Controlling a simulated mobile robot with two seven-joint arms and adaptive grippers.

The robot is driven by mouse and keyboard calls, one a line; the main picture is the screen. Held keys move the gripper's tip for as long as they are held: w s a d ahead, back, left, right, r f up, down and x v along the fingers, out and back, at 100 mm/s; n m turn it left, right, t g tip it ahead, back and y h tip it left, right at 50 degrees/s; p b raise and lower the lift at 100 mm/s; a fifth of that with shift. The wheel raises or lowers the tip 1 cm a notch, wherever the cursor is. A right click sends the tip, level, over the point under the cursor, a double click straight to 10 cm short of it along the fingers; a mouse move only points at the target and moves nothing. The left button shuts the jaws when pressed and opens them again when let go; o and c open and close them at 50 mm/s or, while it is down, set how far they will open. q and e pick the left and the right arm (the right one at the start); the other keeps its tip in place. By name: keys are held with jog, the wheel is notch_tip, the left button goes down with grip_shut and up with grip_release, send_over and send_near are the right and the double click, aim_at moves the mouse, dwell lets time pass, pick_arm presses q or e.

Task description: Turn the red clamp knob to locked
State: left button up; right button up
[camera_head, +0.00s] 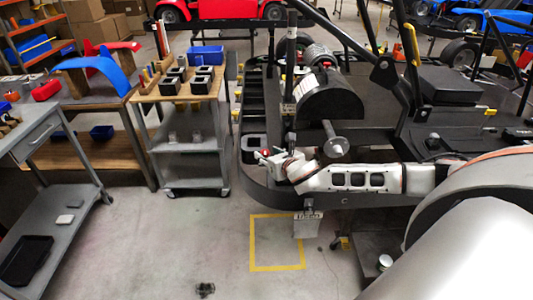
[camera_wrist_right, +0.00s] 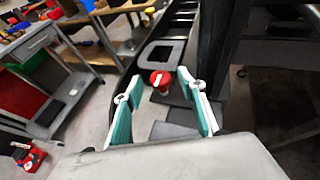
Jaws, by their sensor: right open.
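The red clamp knob (camera_wrist_right: 160,81) has a white bar mark across its top and sits on the dark kart frame. In the right wrist view it appears between the two fingers of my right gripper (camera_wrist_right: 159,77). The fingers are spread, with white outer sides and teal inner pads, and they hold nothing. I cannot tell how far the knob is beyond the tips. In the head view my right gripper (camera_head: 270,157) is at the left edge of the kart stand (camera_head: 258,178), with a small spot of red beside it. My left gripper is not in view.
A grey cart (camera_head: 192,146) with dark blocks on top stands left of the kart stand. A grey workbench (camera_head: 50,150) is at the far left. A dark upright post (camera_wrist_right: 212,45) rises close to my right finger. The floor around the yellow square (camera_head: 276,268) is mostly clear.

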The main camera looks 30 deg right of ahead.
jog(key=shift+w+f, duration=0.2)
jog(key=shift+w, duration=0.3)
jog(key=shift+w+d, duration=0.1)
jog(key=shift+w, duration=0.05)
jog(key=c, duration=1.1)
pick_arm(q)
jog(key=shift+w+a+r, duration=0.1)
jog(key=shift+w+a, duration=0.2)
